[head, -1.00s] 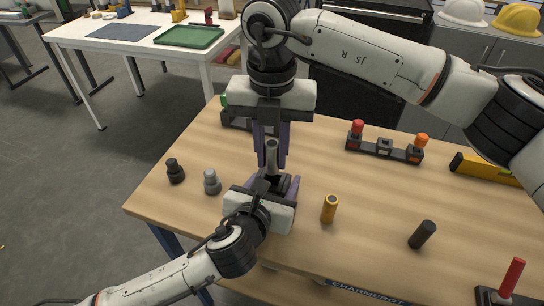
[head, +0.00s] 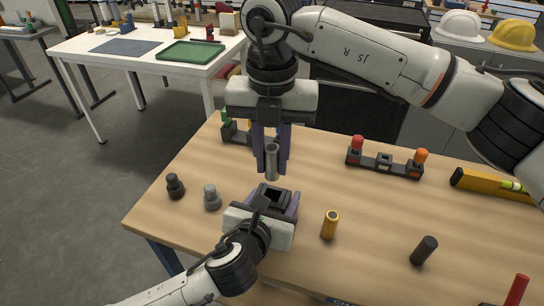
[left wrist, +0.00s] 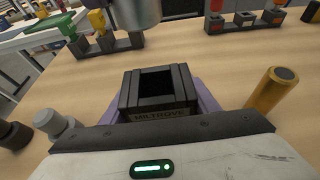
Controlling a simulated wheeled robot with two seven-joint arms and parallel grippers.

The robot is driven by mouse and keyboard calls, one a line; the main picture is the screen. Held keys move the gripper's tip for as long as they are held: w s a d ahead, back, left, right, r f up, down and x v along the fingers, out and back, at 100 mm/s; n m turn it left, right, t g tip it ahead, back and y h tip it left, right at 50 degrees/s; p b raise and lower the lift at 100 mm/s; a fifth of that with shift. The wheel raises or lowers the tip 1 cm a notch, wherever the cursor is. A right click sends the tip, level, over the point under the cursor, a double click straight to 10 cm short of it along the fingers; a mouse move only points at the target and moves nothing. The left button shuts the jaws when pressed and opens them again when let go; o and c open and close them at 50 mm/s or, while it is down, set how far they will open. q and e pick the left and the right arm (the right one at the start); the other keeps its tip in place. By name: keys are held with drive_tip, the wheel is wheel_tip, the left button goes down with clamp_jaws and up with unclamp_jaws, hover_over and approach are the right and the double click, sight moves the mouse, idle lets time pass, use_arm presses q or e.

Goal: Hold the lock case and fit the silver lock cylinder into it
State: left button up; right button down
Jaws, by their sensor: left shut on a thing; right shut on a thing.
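The lock case (head: 272,189), a black square box with an open top, is held upright in my left gripper (head: 268,205). In the left wrist view the lock case (left wrist: 158,104) shows its dark, empty opening. The silver lock cylinder (head: 271,162) is upright in my right gripper (head: 272,164), shut on it with a purple finger on each side. Its lower end is above the case, apart from it. In the left wrist view the cylinder (left wrist: 136,12) is large at the top edge, a little left of the opening's middle; its upper part is out of frame.
A gold cylinder (head: 330,225) and a black cylinder (head: 424,250) stand to the right. Dark (head: 175,187) and grey (head: 212,198) stepped pieces stand left. A rack with red and orange pieces (head: 384,165), and a yellow level (head: 487,184) lie farther right. A rack (head: 234,136) is behind my right gripper.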

sight(272, 147)
drive_tip(key=shift+f, duration=0.1)
drive_tip(key=shift+f, duration=2.05)
drive_tip(key=shift+f, duration=1.4)
drive_tip(key=c, duration=1.5)
unclamp_jaws()
drive_tip(key=shift+o, duration=0.2)
drive_tip(key=shift+d+r, duration=0.1)
wheel_tip(272, 147, up, 12)
drive_tip(key=shift+r, duration=0.1)
use_arm(q)
drive_tip(key=o, duration=1.5)
drive_tip(key=shift+c, duration=0.2)
